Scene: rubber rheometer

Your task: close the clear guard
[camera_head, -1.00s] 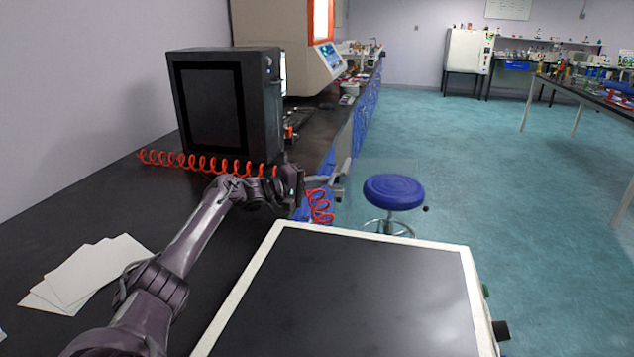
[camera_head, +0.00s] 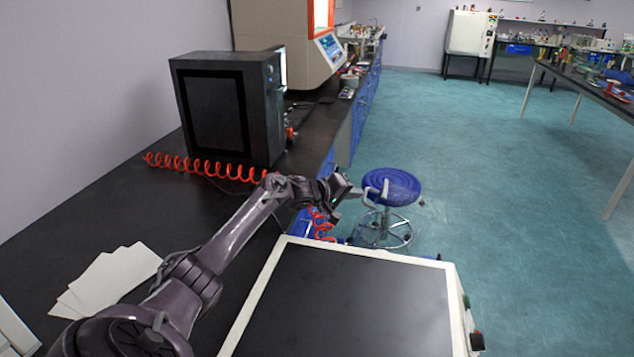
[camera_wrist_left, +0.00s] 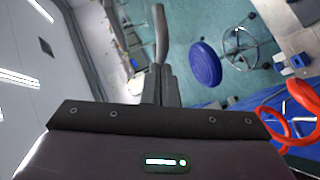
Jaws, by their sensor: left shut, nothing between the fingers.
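I cannot make out a clear guard for certain in either current view. A tall pale machine (camera_head: 285,45) stands at the back of the left bench, with an orange-edged opening (camera_head: 321,15) at its upper right, cut off by the picture's top. My left gripper (camera_head: 374,194) is shut and empty. It is out past the bench's right edge and looks in front of the blue stool, well nearer to me than the pale machine. In the left wrist view its grey fingers (camera_wrist_left: 160,72) point up the picture. My right gripper is not in view.
A black box-shaped unit (camera_head: 228,108) stands on the dark bench (camera_head: 110,215), with a red coiled hose (camera_head: 195,167) before it. White sheets (camera_head: 108,280) lie nearer. The blue stool (camera_head: 393,184) stands on open green floor (camera_head: 490,180). A dark panel with a white frame (camera_head: 345,300) fills the foreground.

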